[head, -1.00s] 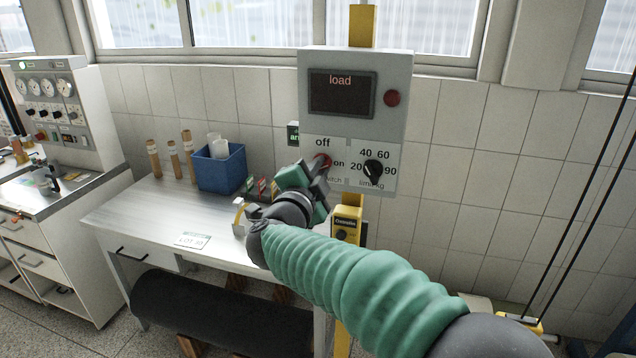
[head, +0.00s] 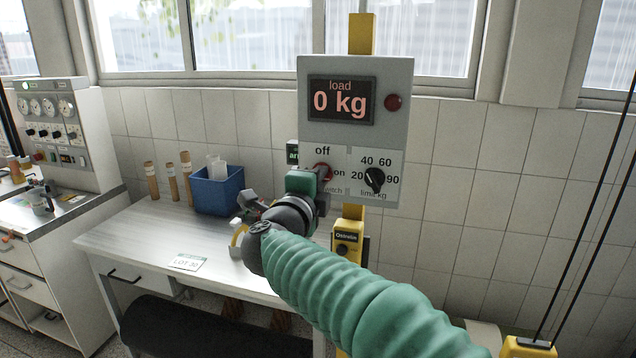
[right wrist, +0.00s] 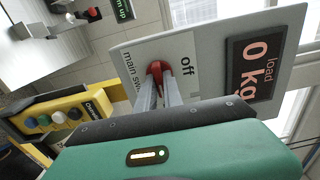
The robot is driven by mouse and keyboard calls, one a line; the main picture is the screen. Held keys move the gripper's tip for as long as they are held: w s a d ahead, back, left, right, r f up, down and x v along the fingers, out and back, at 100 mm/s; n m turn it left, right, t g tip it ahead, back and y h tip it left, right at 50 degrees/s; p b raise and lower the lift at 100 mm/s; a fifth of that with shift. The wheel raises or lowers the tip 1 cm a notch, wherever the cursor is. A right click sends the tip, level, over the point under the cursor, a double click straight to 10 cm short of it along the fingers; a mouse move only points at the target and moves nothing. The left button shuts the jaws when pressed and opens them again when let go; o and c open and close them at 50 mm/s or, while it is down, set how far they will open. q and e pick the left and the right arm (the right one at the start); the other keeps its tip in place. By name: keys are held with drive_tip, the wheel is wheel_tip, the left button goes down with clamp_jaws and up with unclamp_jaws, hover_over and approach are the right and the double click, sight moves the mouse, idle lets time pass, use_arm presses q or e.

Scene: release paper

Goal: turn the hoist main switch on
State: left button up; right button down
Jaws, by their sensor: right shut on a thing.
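The grey hoist control box (head: 393,144) hangs on a yellow post. Its display (head: 341,102) reads "load 0 kg". The red main switch (head: 322,171) sits at its lower left between the words "off" and "on", partly hidden by my gripper. My right gripper (head: 316,182) is at the switch. In the right wrist view, the two fingers of my gripper (right wrist: 160,93) are shut on the red switch (right wrist: 155,71), whose exact angle is hard to tell. My left gripper is not in view.
A black limit knob (head: 375,179) is right of the switch, with a red lamp (head: 394,102) above. A yellow pendant (head: 347,243) hangs below the box. A workbench (head: 130,228) with a blue bin (head: 217,189) stands to the left.

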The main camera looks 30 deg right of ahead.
drive_tip(key=shift+f, duration=0.45)
drive_tip(key=c, duration=1.7)
unclamp_jaws()
drive_tip(key=shift+o, duration=1.1)
drive_tip(key=shift+s+r, duration=0.15)
drive_tip(key=shift+r, duration=0.15)
drive_tip(key=b+v, duration=0.2)
drive_tip(key=v, duration=1.5)
